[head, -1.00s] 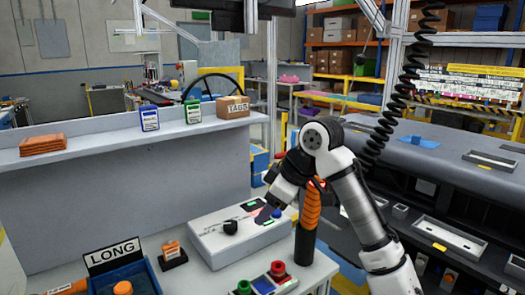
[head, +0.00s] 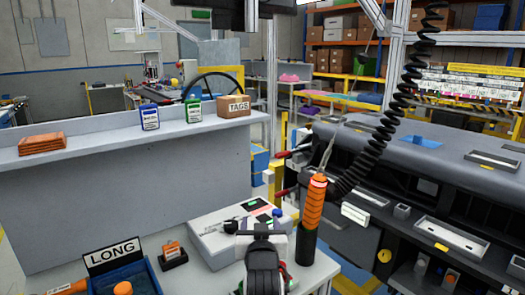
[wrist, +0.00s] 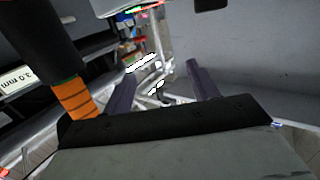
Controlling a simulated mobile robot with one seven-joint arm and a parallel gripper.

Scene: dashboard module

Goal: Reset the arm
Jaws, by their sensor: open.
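My arm (head: 265,272) stands low in the front middle of the head view, over the white table. Its dark wrist covers part of the white box, and the fingertips are hard to make out there. In the wrist view my gripper (wrist: 163,82) is open. Its two dark fingers are well apart, with nothing held between them. An orange screwdriver (head: 313,208) stands upright in a black holder just right of my arm. Its orange handle (wrist: 76,98) also shows beside the gripper at the left of the wrist view.
A blue bin (head: 140,275) and the LONG sign (head: 112,253) are at the left. A coiled black cable (head: 393,120) hangs at the right, before the grey dashboard (head: 400,155).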

